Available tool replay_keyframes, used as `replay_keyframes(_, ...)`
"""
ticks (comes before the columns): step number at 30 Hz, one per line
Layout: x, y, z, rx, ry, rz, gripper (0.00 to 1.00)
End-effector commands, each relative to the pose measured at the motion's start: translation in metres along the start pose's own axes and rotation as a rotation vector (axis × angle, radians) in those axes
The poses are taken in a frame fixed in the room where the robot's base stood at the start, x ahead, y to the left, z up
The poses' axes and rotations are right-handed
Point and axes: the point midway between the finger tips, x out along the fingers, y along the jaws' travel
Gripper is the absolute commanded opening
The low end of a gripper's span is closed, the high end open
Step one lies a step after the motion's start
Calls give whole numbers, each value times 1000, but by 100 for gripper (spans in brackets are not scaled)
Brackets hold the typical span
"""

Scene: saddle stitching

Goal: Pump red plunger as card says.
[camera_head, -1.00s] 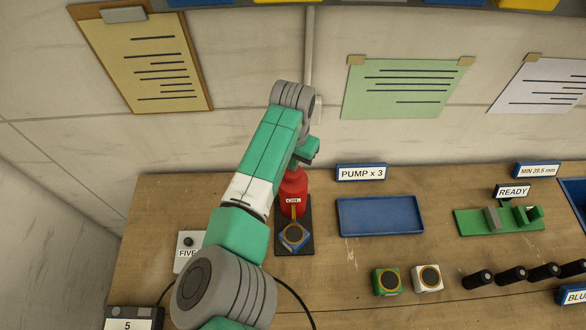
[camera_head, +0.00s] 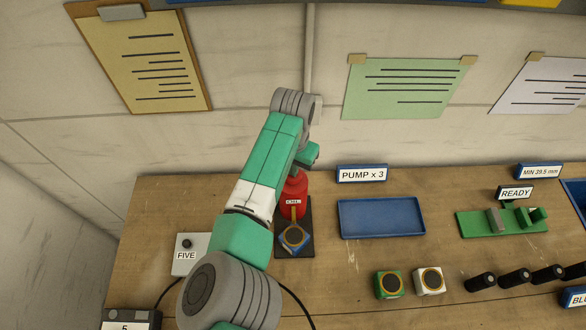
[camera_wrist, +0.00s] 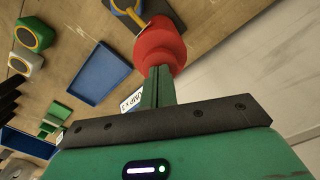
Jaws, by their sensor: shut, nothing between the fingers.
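The red plunger (camera_head: 294,190) stands on a dark base plate (camera_head: 307,245) at the middle left of the bench, with a small label on its front. My gripper is above it, mostly hidden behind my arm in the head view. In the wrist view my gripper (camera_wrist: 158,76) has its fingers together, with nothing between them, and their tips are at the top of the red plunger (camera_wrist: 160,48). I cannot tell whether they touch it. The card (camera_head: 361,173) reads "PUMP x 3" and stands behind the blue tray.
A blue-framed block (camera_head: 295,237) sits on the plate's front part. An empty blue tray (camera_head: 381,218) lies to the right. A grey box (camera_head: 190,255) marked "FIVE" is at left. Green and white blocks (camera_head: 389,284), black cylinders (camera_head: 481,282) and a green fixture (camera_head: 480,223) are farther right.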

Motion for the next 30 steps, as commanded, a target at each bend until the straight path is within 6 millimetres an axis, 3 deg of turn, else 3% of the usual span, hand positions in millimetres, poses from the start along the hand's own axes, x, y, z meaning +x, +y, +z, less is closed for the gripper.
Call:
replay_keyframes(17,-57,0,0,0,-1,1,0)
replay_keyframes(30,-57,0,0,0,-1,0,0)
